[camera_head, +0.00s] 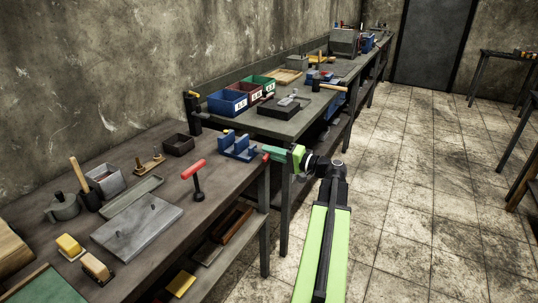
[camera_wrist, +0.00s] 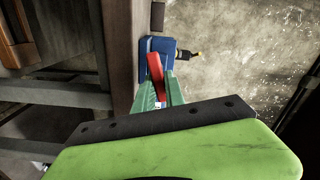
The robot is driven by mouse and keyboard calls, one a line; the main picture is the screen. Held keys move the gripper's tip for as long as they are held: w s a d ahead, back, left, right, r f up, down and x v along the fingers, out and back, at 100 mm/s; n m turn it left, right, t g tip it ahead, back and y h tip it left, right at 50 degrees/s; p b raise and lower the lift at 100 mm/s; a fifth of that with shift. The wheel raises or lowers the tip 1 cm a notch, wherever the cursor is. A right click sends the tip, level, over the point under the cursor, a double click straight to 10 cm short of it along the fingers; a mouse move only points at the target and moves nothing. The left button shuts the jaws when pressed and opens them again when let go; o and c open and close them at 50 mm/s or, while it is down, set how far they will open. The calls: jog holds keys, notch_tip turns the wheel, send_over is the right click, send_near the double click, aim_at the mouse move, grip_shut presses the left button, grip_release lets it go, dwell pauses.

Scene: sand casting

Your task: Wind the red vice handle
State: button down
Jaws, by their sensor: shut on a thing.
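A blue vice (camera_head: 238,148) sits at the right front edge of the near bench; it also shows in the wrist view (camera_wrist: 162,46). Its red handle (camera_wrist: 156,72) sticks out from the vice toward my gripper. My gripper (camera_wrist: 159,92) has green fingers, one on each side of the red handle, and is shut on it. In the head view my gripper (camera_head: 271,155) reaches the vice from the right, at the bench edge. The fingers hide most of the handle there.
A red-topped black tool (camera_head: 195,172) stands left of the vice. A grey plate (camera_head: 137,228) lies on the near bench. Blue (camera_head: 228,101), red and green bins stand on the farther bench. A bench leg (camera_head: 265,235) is below the vice.

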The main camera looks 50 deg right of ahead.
jog(key=shift+f+m, duration=0.15)
jog(key=shift+m, duration=1.45)
jog(key=c, duration=1.4)
grip_release()
jog(key=v, duration=1.7)
jog(key=shift+s, duration=0.2)
